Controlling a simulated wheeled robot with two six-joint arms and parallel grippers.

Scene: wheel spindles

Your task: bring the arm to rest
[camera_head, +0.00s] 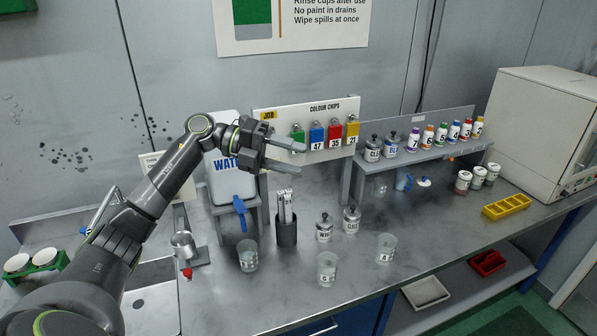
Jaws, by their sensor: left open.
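My left arm comes in from the left and bends over the bench. My left gripper (293,154) is open and empty, its two fingers pointing right. It is in the air in front of the white board with colour chips (268,101), with the green chip (298,137) close behind the upper finger. I cannot tell the exact gap to the board. The arm partly covers the white water container (231,185). My right gripper is not in view.
Glass cups (327,268) stand on the grey bench (400,275) near lidded jars (324,228) and a dark holder (286,233). A raised shelf (440,153) carries several small bottles. A yellow tray (506,206) and a white cabinet (540,125) are at right. A sink (150,300) is at lower left.

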